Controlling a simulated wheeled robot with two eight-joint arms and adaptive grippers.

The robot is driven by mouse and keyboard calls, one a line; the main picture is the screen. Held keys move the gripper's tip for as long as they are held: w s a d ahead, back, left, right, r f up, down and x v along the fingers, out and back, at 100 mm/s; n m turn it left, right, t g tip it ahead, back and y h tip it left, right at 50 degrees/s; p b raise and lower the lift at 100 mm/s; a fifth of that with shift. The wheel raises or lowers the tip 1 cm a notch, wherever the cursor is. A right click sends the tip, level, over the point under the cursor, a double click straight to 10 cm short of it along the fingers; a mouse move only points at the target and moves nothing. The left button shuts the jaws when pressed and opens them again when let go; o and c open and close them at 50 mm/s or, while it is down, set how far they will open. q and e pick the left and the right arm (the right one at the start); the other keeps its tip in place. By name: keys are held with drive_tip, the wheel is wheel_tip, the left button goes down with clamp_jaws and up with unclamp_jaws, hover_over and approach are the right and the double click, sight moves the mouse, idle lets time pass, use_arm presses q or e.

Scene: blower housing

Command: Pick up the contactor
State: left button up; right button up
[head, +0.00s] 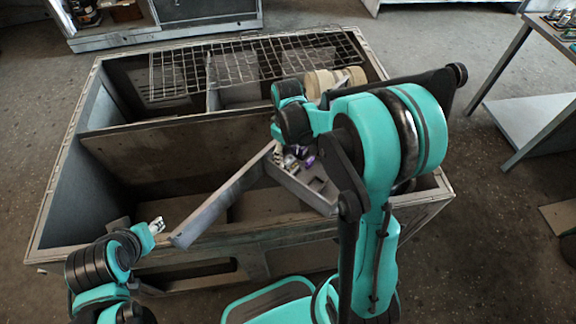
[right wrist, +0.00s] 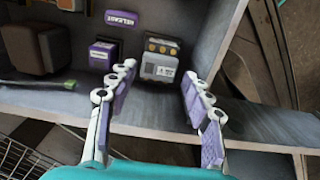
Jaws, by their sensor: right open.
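The contactor appears to be the light grey block with gold round terminals (right wrist: 160,62), against a grey wall in the right wrist view. My right gripper (right wrist: 158,80) is open, its white-jointed, purple-padded fingers either side of the block's near end. I cannot tell whether they touch it. In the head view my right gripper (head: 291,158) is small and partly hidden by my arm, over a grey compartment (head: 312,186). The contactor cannot be made out there. My left gripper (head: 157,226) shows only a small white tip at lower left; its jaws cannot be read.
A purple-and-white block (right wrist: 103,52) stands left of the contactor, below a purple RELEASE label (right wrist: 122,19). A dark brown block (right wrist: 40,50) and a green-tipped rod (right wrist: 68,85) lie further left. The large open housing (head: 52,190) has high walls and a wire grid (head: 190,75).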

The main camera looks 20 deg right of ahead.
sight(288, 160)
wheel_tip(288, 160, down, 4)
drive_tip(key=shift+d+f+b, duration=0.15)
drive_tip(key=shift+f+b, duration=0.05)
drive_tip(key=shift+b, duration=0.55)
drive_tip(key=shift+r, duration=0.1)
drive_tip(key=shift+c, duration=0.3)
drive_tip(key=c, duration=0.8)
wheel_tip(288, 160, up, 9)
drive_tip(key=p, duration=0.3)
drive_tip(key=shift+r, duration=0.2)
drive_tip(key=shift+r+p, duration=0.3)
